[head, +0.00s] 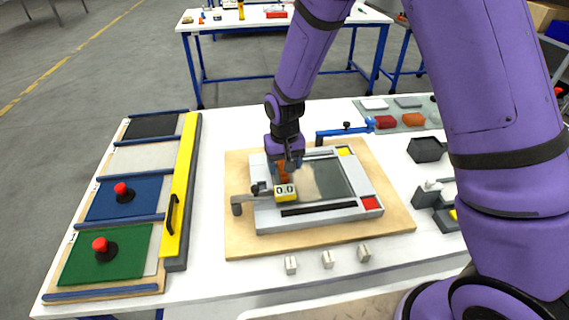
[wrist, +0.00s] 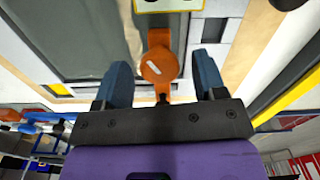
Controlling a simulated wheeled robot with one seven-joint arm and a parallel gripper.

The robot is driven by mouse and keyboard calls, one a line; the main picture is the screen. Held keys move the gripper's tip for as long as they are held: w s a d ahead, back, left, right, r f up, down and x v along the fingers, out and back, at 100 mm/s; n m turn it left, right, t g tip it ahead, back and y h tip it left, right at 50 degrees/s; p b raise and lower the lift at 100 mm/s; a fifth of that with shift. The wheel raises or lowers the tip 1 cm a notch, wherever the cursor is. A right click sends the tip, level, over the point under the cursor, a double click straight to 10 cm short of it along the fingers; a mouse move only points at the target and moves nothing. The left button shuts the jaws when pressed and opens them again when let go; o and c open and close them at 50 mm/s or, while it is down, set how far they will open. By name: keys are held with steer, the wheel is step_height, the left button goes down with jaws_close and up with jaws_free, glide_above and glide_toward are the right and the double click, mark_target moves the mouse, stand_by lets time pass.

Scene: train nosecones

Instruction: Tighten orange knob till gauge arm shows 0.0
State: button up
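The orange knob (wrist: 160,66) has a round head with a white mark. In the wrist view it sits between the two blue fingers of my gripper (wrist: 162,84), with a gap on each side. The fingers are open and appear not to touch it. In the head view the knob (head: 283,174) shows just below my gripper (head: 288,163), partly hidden by it. The gauge arm (head: 262,192) carries a yellow display (head: 285,193) that appears to read 0.0. The display's edge (wrist: 168,5) shows at the top of the wrist view.
A grey frame (head: 320,213) sits on a wooden board (head: 240,245) on the white table. A blue clamp arm (head: 342,131) stands behind it. Left is a panel with red buttons (head: 122,190) and a yellow bar (head: 182,190). Small blocks (head: 328,259) line the front.

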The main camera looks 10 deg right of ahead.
step_height(320, 180, up, 11)
stand_by(0.8)
steer(key=shift+f, duration=0.1)
steer(key=s+d+r+t, duration=0.1)
steer(key=s+d+r, duration=0.3)
steer(key=d+r, duration=0.3)
steer(key=s+d+r+t, duration=0.1)
steer(key=s+d+r, duration=0.35)
steer(key=r, duration=0.45)
steer(key=s+d+r+t, duration=0.1)
steer(key=s+d+r, duration=0.2)
steer(key=s, duration=0.5)
steer(key=s+d+r+m+t, duration=0.1)
steer(key=s+d+r+t, duration=0.1)
steer(key=s+d, duration=0.4)
steer(key=shift+s+d+r+m, duration=0.25)
steer(key=shift+s+r, duration=0.6)
steer(key=shift+s, duration=0.8)
